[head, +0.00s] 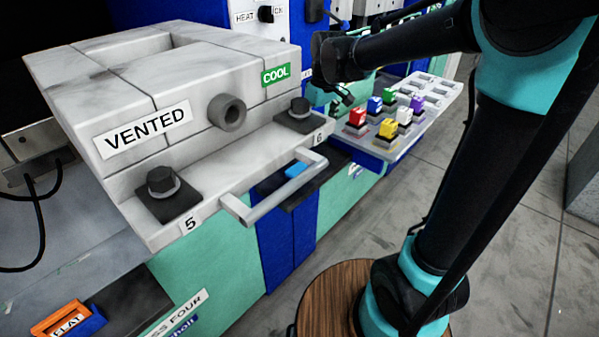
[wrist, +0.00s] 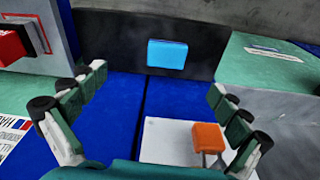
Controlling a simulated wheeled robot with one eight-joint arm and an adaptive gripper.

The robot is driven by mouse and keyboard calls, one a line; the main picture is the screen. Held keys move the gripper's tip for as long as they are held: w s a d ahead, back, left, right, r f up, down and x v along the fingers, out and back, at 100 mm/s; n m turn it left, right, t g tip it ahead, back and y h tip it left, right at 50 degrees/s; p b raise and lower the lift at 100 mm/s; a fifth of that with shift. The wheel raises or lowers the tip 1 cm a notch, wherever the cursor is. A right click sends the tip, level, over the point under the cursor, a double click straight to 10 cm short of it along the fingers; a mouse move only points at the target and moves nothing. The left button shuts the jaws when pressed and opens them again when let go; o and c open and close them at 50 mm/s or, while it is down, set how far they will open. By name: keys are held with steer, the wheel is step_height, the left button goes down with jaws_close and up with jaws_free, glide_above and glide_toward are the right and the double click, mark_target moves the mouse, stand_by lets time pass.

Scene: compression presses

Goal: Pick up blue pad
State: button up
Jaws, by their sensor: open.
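The blue pad (wrist: 167,54) is a small light-blue slab on a dark surface, ahead of my gripper in the wrist view. In the head view the pad (head: 296,169) shows partly behind the press handle. My gripper (wrist: 158,82) is open and empty, its fingers spread wide to either side of the pad's line and apart from it. In the head view my gripper (head: 342,98) is beyond the press's right end, small and partly hidden by my arm.
A marble press block (head: 170,90) marked VENTED and COOL has a grey bar handle (head: 275,192) jutting out. A tray (head: 440,92) of coloured blocks stands to the right. An orange FLAT piece (head: 62,318) lies at lower left. The wrist view shows an orange piece (wrist: 207,138) on a white panel.

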steer(key=w+a+r+n, duration=0.1)
steer(key=a, duration=0.2)
glide_above(300, 168)
steer(key=f, duration=1.1)
steer(key=shift+s+d+f, duration=0.1)
steer(key=shift+d, duration=0.15)
steer(key=shift+a+f, duration=0.15)
steer(key=shift+f, duration=1.25)
steer(key=shift+a+f, duration=0.15)
steer(key=shift+f, duration=1.2)
steer(key=shift+c, duration=0.6)
steer(key=c, duration=0.8)
steer(key=shift+r, duration=0.1)
steer(key=shift+c, duration=0.2)
